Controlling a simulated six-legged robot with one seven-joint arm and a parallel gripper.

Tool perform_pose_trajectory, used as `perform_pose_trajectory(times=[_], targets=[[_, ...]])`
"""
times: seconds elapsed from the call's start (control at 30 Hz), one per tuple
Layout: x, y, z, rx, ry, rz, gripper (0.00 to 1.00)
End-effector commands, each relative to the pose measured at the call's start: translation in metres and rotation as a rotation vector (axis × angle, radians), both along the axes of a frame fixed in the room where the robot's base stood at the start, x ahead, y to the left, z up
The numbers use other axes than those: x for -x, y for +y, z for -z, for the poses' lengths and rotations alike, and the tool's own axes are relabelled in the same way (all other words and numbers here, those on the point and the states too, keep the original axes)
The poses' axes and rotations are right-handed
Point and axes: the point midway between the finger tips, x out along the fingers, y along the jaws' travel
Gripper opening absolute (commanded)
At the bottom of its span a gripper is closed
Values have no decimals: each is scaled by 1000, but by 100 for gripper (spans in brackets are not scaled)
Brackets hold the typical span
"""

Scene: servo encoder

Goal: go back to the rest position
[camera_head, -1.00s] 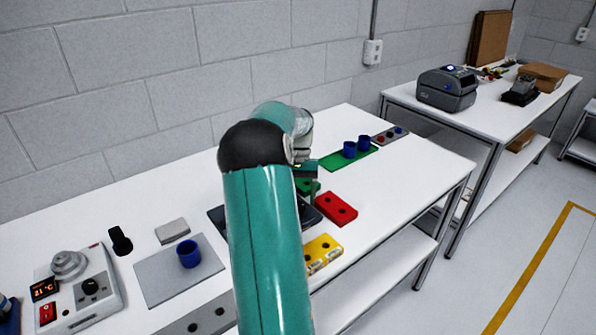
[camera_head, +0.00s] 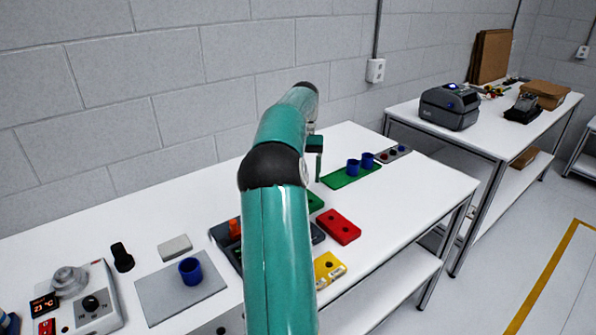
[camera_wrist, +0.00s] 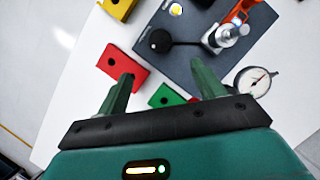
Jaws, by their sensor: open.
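My gripper (camera_wrist: 160,92) is open and empty in the wrist view, its two green fingers spread apart above the white table (camera_wrist: 80,85). In the head view my arm hides most of the gripper; one green finger (camera_head: 319,163) shows above the table. Below the fingers in the wrist view are a red block with holes (camera_wrist: 122,65), a green block (camera_wrist: 167,97) and a dark base plate (camera_wrist: 180,60). The plate carries a black knob, a metal part and an orange clamp handle (camera_wrist: 238,12). A round dial gauge (camera_wrist: 253,81) sits beside the right finger.
In the head view, a yellow block (camera_head: 328,268) and a red block (camera_head: 340,227) lie right of my arm. Blue cups stand on a green mat (camera_head: 345,178) and a grey plate (camera_head: 160,297). A control box (camera_head: 95,300) is at left. A second table holds a printer (camera_head: 449,106).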

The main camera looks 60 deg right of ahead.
Motion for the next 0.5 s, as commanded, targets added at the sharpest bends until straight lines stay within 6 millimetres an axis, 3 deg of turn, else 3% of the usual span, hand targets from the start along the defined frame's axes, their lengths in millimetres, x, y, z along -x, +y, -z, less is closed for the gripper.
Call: perform_pose_trajectory(times=[0.37,0.5], targets=[[-1,1,-1,2,-2,-3,69],[-16,18,-13,25,-28,-34,69]])
